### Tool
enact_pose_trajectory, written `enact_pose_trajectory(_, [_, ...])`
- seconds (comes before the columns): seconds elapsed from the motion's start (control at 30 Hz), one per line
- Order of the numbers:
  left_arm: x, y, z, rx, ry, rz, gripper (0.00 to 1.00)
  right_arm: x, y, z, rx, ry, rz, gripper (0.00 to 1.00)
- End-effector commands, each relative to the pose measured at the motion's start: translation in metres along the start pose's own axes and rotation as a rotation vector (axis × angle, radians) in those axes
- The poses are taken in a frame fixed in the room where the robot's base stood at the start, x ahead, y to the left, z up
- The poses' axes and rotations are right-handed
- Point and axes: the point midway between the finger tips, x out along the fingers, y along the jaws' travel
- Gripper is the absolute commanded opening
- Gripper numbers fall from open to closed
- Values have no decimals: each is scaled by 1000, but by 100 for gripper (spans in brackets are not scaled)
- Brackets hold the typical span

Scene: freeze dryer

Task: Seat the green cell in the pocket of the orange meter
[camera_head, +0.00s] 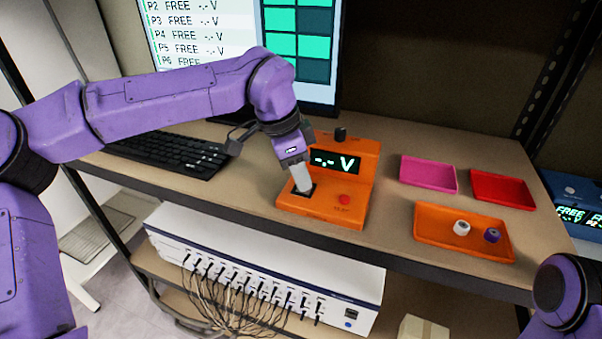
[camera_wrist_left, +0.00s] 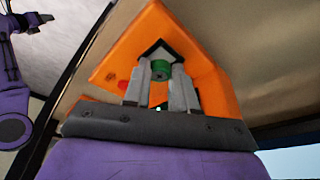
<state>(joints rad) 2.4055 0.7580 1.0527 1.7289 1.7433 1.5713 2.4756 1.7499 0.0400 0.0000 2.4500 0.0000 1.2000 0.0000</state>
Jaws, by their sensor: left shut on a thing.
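The orange meter (camera_head: 355,180) stands on the shelf in the middle of the head view. Its display reads "-.- V" and a red button sits on its front. My left gripper (camera_head: 304,190) points down at the dark square pocket on the meter's base. In the left wrist view the green cell (camera_wrist_left: 160,67) sits between the fingertips of my left gripper (camera_wrist_left: 160,78), over the dark pocket of the meter (camera_wrist_left: 118,60). The gripper is shut on the cell. I cannot tell how deep the cell is. Of my right arm only a purple part shows; its gripper is out of view.
An orange tray (camera_head: 430,240) holds a white cell (camera_head: 461,228) and a purple cell (camera_head: 492,235). A pink tray (camera_head: 428,174) and a red tray (camera_head: 502,190) lie behind it. A keyboard (camera_head: 170,154) and a monitor (camera_head: 240,50) are at the left and back.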

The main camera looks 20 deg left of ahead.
Motion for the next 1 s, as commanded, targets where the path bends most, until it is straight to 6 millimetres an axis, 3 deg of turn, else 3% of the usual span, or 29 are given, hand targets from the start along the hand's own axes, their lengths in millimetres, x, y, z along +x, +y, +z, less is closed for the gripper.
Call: enact_pose_trajectory(1.0, [-1, 0, 1, 0, 5, 0, 0, 7, -1, 3, 0, 0, 0, 43])
